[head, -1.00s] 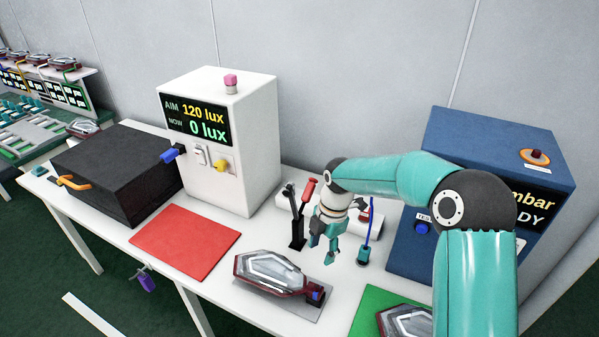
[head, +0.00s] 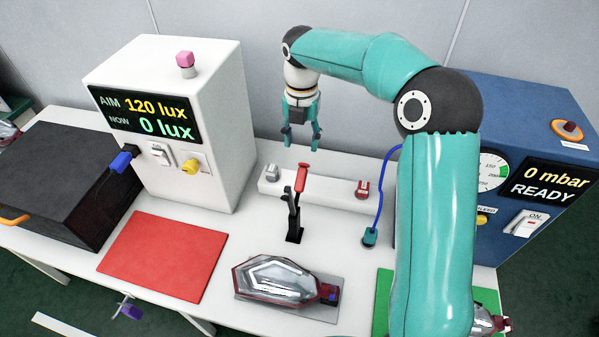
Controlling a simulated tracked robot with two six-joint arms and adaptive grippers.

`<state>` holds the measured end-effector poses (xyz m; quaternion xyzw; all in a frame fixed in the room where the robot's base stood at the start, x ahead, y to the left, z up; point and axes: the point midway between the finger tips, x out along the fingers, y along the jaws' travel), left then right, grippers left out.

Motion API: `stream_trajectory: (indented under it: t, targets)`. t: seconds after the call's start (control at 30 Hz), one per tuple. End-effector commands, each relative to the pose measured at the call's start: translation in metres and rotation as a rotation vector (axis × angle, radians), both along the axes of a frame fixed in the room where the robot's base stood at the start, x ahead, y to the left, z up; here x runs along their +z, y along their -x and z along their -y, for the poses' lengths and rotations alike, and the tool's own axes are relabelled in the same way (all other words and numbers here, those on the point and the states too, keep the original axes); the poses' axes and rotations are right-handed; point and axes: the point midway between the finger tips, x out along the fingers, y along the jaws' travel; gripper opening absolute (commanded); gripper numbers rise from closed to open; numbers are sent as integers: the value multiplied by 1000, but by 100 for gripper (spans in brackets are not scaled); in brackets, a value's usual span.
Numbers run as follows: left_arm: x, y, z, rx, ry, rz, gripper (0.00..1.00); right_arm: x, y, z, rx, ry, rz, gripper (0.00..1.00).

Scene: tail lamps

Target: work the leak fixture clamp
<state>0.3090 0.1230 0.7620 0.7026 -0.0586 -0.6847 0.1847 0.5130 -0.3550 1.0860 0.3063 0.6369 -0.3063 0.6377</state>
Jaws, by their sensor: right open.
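The leak fixture clamp has a black stand (head: 294,233) and a red handle (head: 301,178) that points upward. It stands on the white table just behind a tail lamp (head: 277,279) lying on a grey plate (head: 318,312). The lamp has a clear faceted face, a dark red rim and a blue plug at its right end. My right gripper (head: 302,143) is open and empty, its fingers pointing down above the rear of the table. In the picture it is just above the red handle, apart from it. My left gripper is not in view.
A white bar (head: 325,196) lies behind the clamp. A blue hose (head: 383,195) ends in a teal connector (head: 370,237) right of it. The blue tester (head: 480,105) reads 0 mbar, READY. A white lux box (head: 215,110) and red mat (head: 163,256) are left.

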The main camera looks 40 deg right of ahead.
Motion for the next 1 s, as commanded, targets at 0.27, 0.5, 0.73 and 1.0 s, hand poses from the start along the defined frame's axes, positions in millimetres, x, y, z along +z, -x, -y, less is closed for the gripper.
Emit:
stream_trajectory:
  t: [0.27,0.5,0.73,1.0]
  targets:
    - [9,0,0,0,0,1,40,-61,2,0,-1,-1,-7,52]
    - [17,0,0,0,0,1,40,-107,1,0,-2,-2,-4,52]
    - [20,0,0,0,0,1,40,-129,1,0,-1,0,-1,52]
    - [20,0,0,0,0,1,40,-132,0,1,-2,0,0,52]
